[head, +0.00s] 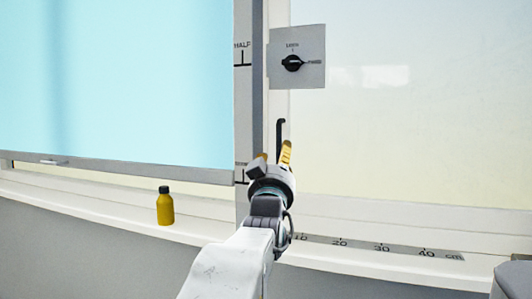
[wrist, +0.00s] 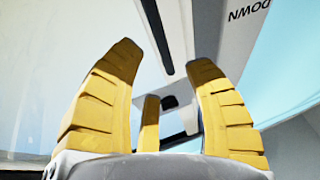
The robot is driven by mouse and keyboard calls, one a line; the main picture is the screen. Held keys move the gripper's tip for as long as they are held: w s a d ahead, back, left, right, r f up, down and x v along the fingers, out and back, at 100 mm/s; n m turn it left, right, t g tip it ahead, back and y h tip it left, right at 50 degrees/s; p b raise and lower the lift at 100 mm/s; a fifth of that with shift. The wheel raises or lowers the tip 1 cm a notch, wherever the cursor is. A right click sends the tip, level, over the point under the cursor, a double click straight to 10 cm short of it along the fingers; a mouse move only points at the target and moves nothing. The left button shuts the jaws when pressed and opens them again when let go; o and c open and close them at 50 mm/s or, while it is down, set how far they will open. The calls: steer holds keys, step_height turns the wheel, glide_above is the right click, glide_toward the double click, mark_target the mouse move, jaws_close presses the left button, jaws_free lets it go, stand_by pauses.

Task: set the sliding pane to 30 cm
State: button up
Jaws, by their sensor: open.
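The sliding pane (head: 420,135) is the pale glazed panel on the right in the head view. A black upright bar handle (head: 280,136) is on its white left stile; it also shows in the wrist view (wrist: 157,35). A grey scale (head: 360,246) marked 10, 20, 30, 40 cm runs along the sill. My gripper (head: 274,153) hides where the stile meets the scale, left of the 10. My gripper is open and empty, just below the handle's lower end; the handle lies ahead between the yellow fingers (wrist: 165,58) in the wrist view.
A grey plate with a black rotary knob (head: 292,63), pointer to the right, is above the handle. A blue blind (head: 130,85) hangs at left beside a strip marked HALF. A yellow bottle (head: 165,207) stands on the left sill.

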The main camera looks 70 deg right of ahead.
mark_target(280, 150)
steer(key=shift+b+x, duration=1.25)
steer(key=shift+x, duration=2.3)
steer(key=shift+c, duration=0.4)
jaws_close()
